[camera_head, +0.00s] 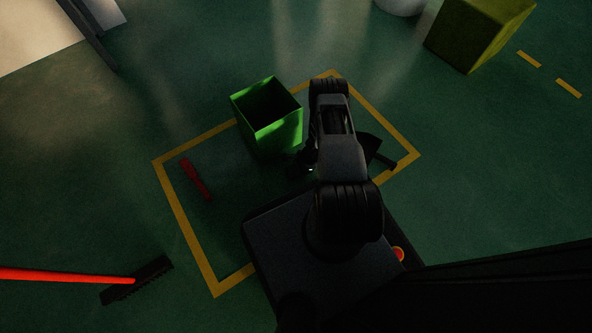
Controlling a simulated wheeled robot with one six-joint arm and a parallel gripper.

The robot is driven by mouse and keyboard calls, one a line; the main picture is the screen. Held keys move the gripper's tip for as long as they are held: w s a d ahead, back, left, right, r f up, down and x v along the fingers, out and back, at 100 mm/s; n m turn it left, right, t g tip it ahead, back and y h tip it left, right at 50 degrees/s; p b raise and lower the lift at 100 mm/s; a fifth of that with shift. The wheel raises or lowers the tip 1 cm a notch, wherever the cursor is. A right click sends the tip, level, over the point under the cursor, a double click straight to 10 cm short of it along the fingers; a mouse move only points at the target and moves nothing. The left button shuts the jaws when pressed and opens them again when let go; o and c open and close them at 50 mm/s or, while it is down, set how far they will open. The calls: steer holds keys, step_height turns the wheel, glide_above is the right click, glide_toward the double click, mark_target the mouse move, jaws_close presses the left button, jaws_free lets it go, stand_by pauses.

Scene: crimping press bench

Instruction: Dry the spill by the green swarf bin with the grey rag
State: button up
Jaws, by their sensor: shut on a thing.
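The green swarf bin (268,120) stands upright and open-topped inside a yellow floor outline. My gripper (303,164) is low beside the bin's right side, mostly hidden under my own arm and in deep shadow. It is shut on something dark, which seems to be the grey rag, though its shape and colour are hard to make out. I cannot make out the spill clearly.
A red-handled tool (196,180) lies left of the bin. A dark, flat object (372,150) lies right of my arm. A broom with a red handle (70,275) lies at lower left. A yellow-green box (478,35) stands at upper right. The floor at far left is clear.

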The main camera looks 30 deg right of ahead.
mark_target(290, 172)
steer(key=shift+s+d+r, duration=0.1)
steer(key=shift+d, duration=1)
steer(key=shift+s+d+r, duration=0.1)
steer(key=shift+d, duration=1)
steer(key=shift+w+a+f+p, duration=0.1)
steer(key=shift+w+a+p, duration=0.2)
steer(key=shift+a, duration=1.2)
steer(key=shift+w+a+p, duration=0.1)
steer(key=shift+a+p, duration=0.35)
steer(key=shift+a, duration=1)
steer(key=shift+w+a+f+p, duration=0.1)
steer(key=shift+w+a+p, duration=0.2)
steer(key=shift+a, duration=1.2)
steer(key=shift+s, duration=0.1)
steer(key=shift+r, duration=0.1)
step_height(290, 172, up, 5)
steer(key=p, duration=0.4)
